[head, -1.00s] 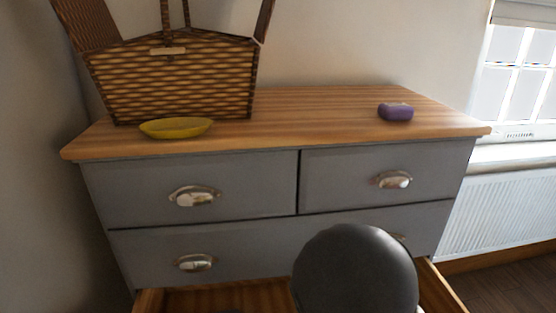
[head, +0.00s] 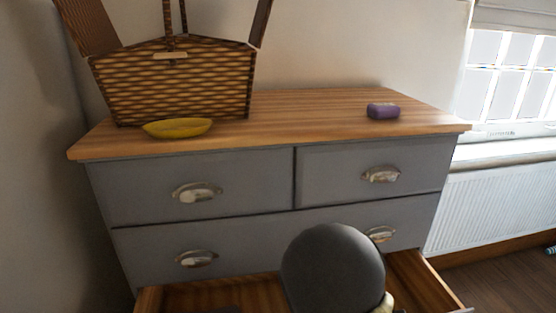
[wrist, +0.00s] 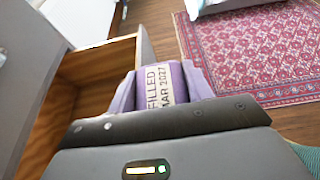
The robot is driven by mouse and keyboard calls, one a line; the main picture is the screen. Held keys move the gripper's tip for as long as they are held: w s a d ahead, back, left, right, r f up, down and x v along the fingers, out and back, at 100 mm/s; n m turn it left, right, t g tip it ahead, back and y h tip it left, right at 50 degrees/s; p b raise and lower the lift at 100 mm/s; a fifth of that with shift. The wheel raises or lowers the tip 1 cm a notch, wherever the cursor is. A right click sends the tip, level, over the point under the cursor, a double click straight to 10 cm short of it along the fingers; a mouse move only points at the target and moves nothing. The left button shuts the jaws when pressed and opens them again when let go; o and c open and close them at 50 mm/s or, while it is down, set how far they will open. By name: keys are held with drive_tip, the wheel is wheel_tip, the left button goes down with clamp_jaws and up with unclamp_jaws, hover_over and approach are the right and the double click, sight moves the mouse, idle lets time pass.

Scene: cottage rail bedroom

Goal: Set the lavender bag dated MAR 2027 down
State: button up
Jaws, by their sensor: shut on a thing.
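The lavender bag (wrist: 174,84) is purple with a pale label reading FILLED MAR 2027, seen in the wrist view. My gripper (wrist: 165,115) is shut on it. The bag is held above the wooden floor beside the open drawer (wrist: 97,78), which lies to its left. The bag's lower part is hidden behind the gripper body. In the head view my dark rounded arm link (head: 333,268) covers part of the open drawer, and the held bag cannot be made out.
On the dresser top (head: 300,108) stand a wicker basket (head: 175,88) with raised lids, a yellow dish (head: 178,128) and a small purple item (head: 383,111). The top between dish and purple item is clear. A patterned red rug (wrist: 255,55) lies on the floor.

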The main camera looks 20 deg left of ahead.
drive_tip(key=w+d+f, duration=0.4)
drive_tip(key=d+f, duration=0.7)
drive_tip(key=d, duration=0.1)
drive_tip(key=shift+d+f+n+t+y, duration=0.25)
drive_tip(key=shift+f+n+t+y, duration=0.05)
drive_tip(key=shift+y, duration=0.1)
drive_tip(key=shift+w, duration=0.1)
